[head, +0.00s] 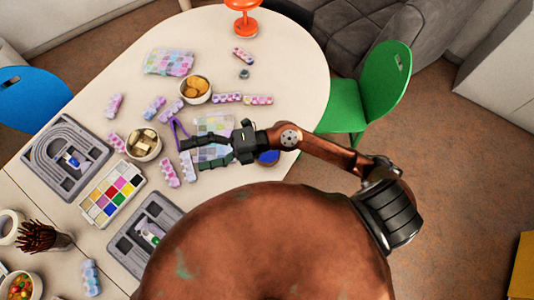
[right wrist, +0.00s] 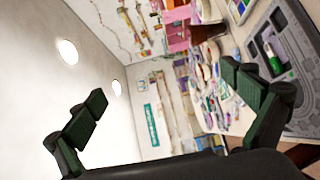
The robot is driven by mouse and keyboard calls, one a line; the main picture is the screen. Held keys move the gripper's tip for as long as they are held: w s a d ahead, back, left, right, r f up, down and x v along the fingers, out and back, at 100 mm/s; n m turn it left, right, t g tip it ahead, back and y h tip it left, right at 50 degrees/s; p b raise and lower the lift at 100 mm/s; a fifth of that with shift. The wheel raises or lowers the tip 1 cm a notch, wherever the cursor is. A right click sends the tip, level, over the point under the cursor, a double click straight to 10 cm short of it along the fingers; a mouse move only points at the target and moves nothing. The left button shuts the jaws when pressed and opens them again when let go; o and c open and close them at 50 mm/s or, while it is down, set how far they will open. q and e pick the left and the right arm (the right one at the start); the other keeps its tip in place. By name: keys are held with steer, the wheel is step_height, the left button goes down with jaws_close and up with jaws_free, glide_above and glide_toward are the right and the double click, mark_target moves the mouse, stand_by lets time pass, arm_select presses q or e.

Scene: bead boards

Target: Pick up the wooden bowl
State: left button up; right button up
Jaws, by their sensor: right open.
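Several round bowls stand on the table in the head view. One bowl (head: 183,97) holds orange-brown pieces and stands above my right gripper. Another bowl (head: 130,150) holds pale and dark blocks and stands just left of the fingers. A third bowl (head: 38,290) with colourful beads is at the lower left. I cannot tell for sure which is wooden. My right gripper (head: 192,152) is open over the table, pointing left, apart from the bowls. Its two spread fingers (right wrist: 170,105) show in the right wrist view with nothing between them. My left gripper is out of view.
Grey bead boards (head: 92,138) and a colour tray (head: 138,180) lie at the left. A cup of brown sticks (head: 38,237) stands at lower left. An orange lamp (head: 243,25) is at the top. Patterned strips lie around the gripper.

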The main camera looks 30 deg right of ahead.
step_height(320, 180, down, 8)
steer(key=s+n+g+h, duration=0.2)
steer(key=h, duration=1.5)
glide_toward(267, 154)
steer(key=shift+w+f+g, duration=0.3)
steer(key=shift+w+f, duration=0.05)
steer(key=shift+f, duration=0.25)
steer(key=shift+w+f, duration=0.2)
steer(key=shift+f, duration=1.35)
steer(key=shift+w+f, duration=0.2)
steer(key=shift+f, duration=1.35)
steer(key=shift+c, duration=0.6)
steer(key=c, duration=1.2)
steer(key=shift+r, duration=0.15)
